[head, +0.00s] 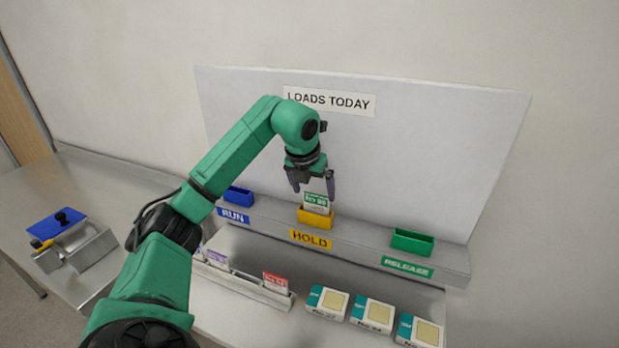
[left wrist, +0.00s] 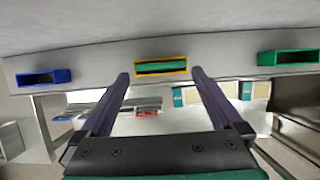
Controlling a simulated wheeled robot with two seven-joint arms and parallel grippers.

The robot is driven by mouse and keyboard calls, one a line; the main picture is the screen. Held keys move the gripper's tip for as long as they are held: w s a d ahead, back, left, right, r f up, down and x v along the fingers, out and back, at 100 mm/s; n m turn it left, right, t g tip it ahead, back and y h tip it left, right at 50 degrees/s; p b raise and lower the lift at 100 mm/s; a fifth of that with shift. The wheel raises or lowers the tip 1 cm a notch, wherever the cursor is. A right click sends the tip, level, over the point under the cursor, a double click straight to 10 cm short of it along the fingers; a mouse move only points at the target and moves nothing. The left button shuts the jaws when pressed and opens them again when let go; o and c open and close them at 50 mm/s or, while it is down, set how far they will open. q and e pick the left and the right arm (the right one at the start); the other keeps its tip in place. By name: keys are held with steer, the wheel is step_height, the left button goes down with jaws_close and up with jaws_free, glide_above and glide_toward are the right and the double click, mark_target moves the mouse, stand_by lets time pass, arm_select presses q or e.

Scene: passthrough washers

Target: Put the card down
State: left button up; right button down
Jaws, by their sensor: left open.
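A green and white card (head: 316,201) stands upright in the yellow HOLD holder (head: 314,220) on the ledge. In the left wrist view the card's green top edge (left wrist: 162,68) shows inside the yellow holder's rim (left wrist: 161,75). My left gripper (head: 313,190) is open, just above and around the card's upper end in the head view. In the left wrist view its two fingers (left wrist: 158,76) are spread wide and nothing is between them at the tips that I can see gripped. My right gripper is in neither view.
The blue RUN holder (head: 238,195) and green RELEASE holder (head: 412,242) on the ledge look empty. A white rack (head: 236,278) with a red card (head: 275,281) stands in front. Several small boxes (head: 373,314) sit at the right. A blue-topped item (head: 56,226) is at far left.

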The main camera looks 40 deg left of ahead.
arm_select(q)
steer(key=v, duration=0.8)
